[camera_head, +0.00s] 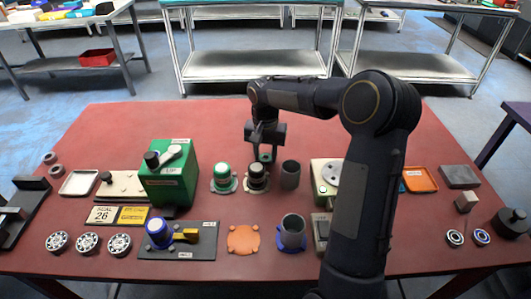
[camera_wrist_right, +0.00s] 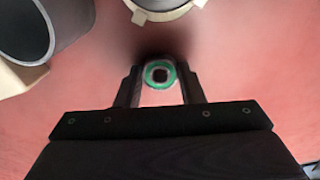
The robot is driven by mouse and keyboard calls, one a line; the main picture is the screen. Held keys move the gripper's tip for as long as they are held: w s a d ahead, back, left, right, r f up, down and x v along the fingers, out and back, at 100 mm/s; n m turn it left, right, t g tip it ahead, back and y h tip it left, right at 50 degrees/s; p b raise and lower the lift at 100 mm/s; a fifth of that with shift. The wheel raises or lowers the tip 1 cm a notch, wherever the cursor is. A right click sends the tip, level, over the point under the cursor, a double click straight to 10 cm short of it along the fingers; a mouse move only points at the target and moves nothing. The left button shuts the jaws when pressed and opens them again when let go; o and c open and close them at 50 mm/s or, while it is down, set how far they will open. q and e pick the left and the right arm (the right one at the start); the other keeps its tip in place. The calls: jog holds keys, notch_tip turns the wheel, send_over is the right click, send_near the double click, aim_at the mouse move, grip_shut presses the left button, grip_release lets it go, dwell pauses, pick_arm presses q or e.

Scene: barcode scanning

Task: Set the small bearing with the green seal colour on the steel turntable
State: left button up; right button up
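The steel turntable appears to be the grey disc (camera_head: 332,173) with holes on a pale box, right of the gripper; my right arm partly hides that box. My left gripper is not in view.
A grey tube (camera_head: 290,175) stands between the gripper and the turntable. It also shows in the wrist view (camera_wrist_right: 25,30). A green box (camera_head: 170,185) stands left. The far table strip is clear.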

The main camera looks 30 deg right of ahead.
jog(key=o, duration=0.5)
jog(key=shift+c, duration=0.2)
jog(key=shift+r, duration=0.2)
notch_tip(320, 180, up, 11)
jog(key=p, duration=0.2)
jog(key=shift+r, duration=0.15)
jog(key=shift+o, duration=0.4)
jog(key=shift+b, duration=0.3)
jog(key=t+h+b, duration=0.3)
jog(key=b, duration=0.7)
send_near(265, 157)
jog(key=shift+b+x, duration=1)
jog(key=shift+x, duration=3.05)
